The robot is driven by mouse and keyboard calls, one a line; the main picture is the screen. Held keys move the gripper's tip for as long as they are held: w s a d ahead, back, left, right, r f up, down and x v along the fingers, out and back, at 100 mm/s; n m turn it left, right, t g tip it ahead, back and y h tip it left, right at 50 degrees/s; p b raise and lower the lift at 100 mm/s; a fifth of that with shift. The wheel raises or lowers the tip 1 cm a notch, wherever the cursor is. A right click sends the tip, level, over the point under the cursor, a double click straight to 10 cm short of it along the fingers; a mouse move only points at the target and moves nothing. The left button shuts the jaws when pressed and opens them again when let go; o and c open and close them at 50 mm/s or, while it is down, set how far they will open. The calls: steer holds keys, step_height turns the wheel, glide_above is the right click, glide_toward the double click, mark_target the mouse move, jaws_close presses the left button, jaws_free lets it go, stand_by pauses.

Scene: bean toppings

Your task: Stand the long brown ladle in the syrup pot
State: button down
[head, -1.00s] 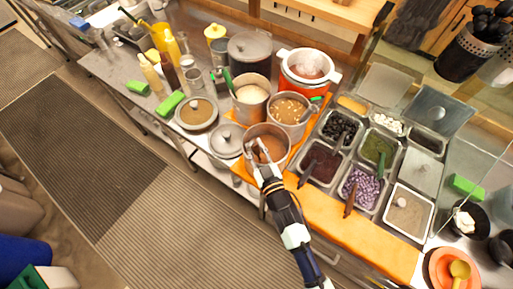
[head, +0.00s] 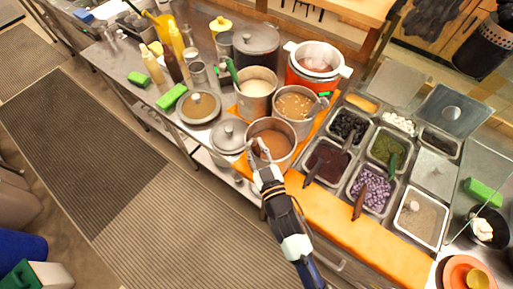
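The syrup pot appears to be the front steel pot (head: 287,154) with brown contents, at the front edge of the counter. My gripper (head: 262,158) is at the near side of this pot, at or over its rim. A thin brownish shape shows inside the pot by the gripper's tip. I cannot tell whether it is the long brown ladle or part of my gripper. The fingers are too small and overlapped to tell whether they are open or shut. No other long brown ladle can be picked out clearly.
Two more pots (head: 256,90) (head: 295,105) stand behind, one with a green-handled utensil. A lidded pot (head: 229,137) is close on the left. Topping trays (head: 371,187) with utensils fill the right. An orange board (head: 350,228) along the front edge is clear.

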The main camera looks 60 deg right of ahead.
steer(key=c, duration=0.9)
jaws_free()
steer(key=shift+o, duration=0.2)
steer(key=a+r+p, duration=0.1)
steer(key=r+p, duration=0.1)
steer(key=r, duration=0.2)
steer(key=a+r+p, duration=0.1)
steer(key=r+p, duration=0.2)
steer(key=r, duration=0.1)
steer(key=a+r+p, duration=0.1)
steer(key=r+p, duration=0.2)
steer(key=r, duration=0.1)
steer(key=shift+w+r, duration=0.25)
steer(key=shift+r, duration=0.15)
steer(key=shift+f, duration=0.1)
